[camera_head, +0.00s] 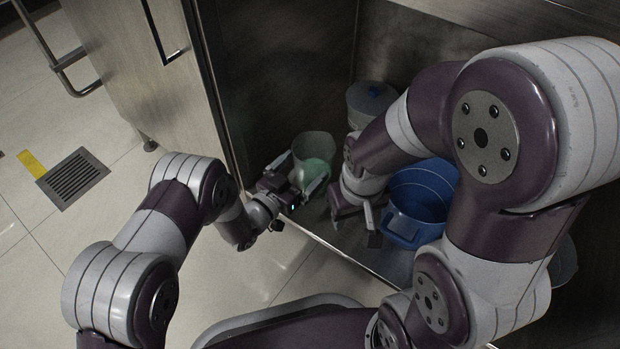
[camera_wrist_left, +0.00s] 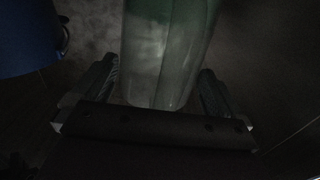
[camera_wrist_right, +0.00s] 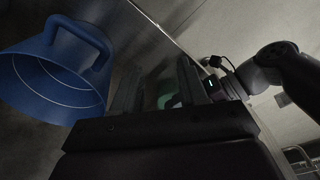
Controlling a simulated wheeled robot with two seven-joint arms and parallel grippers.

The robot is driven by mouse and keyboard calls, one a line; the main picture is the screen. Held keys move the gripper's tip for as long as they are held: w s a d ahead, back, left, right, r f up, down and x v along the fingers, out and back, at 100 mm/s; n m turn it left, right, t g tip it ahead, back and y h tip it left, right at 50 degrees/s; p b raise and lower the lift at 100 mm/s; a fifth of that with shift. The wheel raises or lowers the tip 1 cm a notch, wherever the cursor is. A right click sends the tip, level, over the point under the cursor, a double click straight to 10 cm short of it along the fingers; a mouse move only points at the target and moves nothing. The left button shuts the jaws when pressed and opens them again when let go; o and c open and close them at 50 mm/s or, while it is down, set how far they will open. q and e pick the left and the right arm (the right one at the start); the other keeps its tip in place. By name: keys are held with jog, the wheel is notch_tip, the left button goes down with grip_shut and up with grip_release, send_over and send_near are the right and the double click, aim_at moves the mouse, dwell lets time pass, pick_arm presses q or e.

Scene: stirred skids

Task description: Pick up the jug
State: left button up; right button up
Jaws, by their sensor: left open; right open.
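The jug (camera_head: 317,147) looks like a translucent, pale vessel with green in its lower part. It stands upright on the floor of the steel cabinet in the head view. My left gripper (camera_head: 297,176) is open, with its fingers at either side of the jug's near side. In the left wrist view the jug (camera_wrist_left: 165,60) fills the space between the spread fingers; I cannot tell whether they touch it. My right gripper (camera_head: 355,222) is open and empty, right of the jug. In the right wrist view a green patch (camera_wrist_right: 167,100) shows beyond its fingers.
A blue bucket (camera_head: 422,200) with a handle stands right of my right gripper, partly behind my right arm. The cabinet's side wall (camera_head: 280,80) is close on the left. Open floor lies in front.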

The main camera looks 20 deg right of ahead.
pick_arm(q)
jog(key=c, duration=1)
jog(key=shift+r, duration=0.1)
jog(key=shift+c, duration=0.5)
jog(key=shift+r, duration=0.1)
